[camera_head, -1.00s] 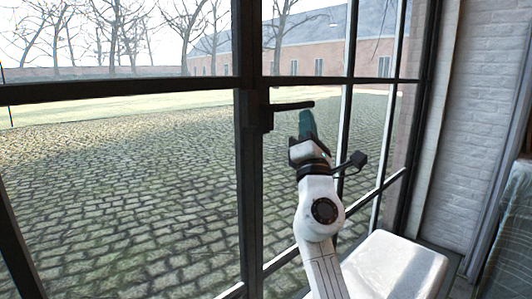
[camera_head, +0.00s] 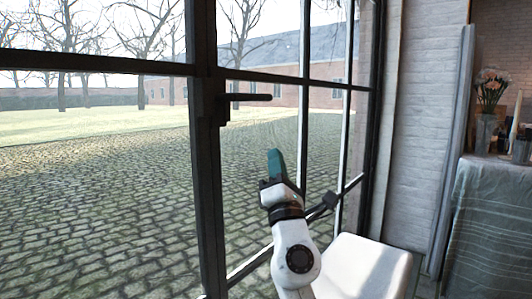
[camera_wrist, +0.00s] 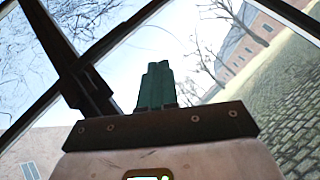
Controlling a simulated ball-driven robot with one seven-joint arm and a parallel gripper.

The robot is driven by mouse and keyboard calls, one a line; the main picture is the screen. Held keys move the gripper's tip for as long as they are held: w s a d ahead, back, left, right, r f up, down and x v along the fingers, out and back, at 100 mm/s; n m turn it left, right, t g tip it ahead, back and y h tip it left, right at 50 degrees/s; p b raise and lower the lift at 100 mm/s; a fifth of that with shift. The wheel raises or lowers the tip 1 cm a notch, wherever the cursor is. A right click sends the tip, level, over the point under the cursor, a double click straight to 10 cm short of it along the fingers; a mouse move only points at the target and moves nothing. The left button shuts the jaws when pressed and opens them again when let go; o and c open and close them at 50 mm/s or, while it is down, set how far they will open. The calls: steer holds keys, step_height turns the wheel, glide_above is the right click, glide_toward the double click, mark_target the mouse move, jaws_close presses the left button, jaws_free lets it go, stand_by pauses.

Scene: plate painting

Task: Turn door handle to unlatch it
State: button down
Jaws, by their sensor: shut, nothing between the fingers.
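The door handle (camera_head: 246,98) is a dark lever on the black-framed glass door (camera_head: 207,170). It looks about level in the head view and points right from its plate. My gripper (camera_head: 273,153) has teal fingers and is below the handle's free end, with a clear gap in the picture. The fingers point up and are closed together with nothing between them. In the wrist view the closed fingers (camera_wrist: 156,72) stand in front of the glass.
A white chair-like seat (camera_head: 365,265) stands at the lower right, close to my arm. A cloth-covered table (camera_head: 480,220) with flowers (camera_head: 490,85) is at the right by a white brick wall (camera_head: 430,110). A cobbled yard (camera_head: 90,220) lies beyond the glass.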

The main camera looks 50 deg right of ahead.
steer(key=shift+s+f+b, duration=0.25)
steer(key=shift+s+f, duration=0.2)
steer(key=shift+f, duration=0.2)
steer(key=shift+s+f+b, duration=0.25)
steer(key=shift+s+f, duration=0.15)
steer(key=shift+f, duration=0.2)
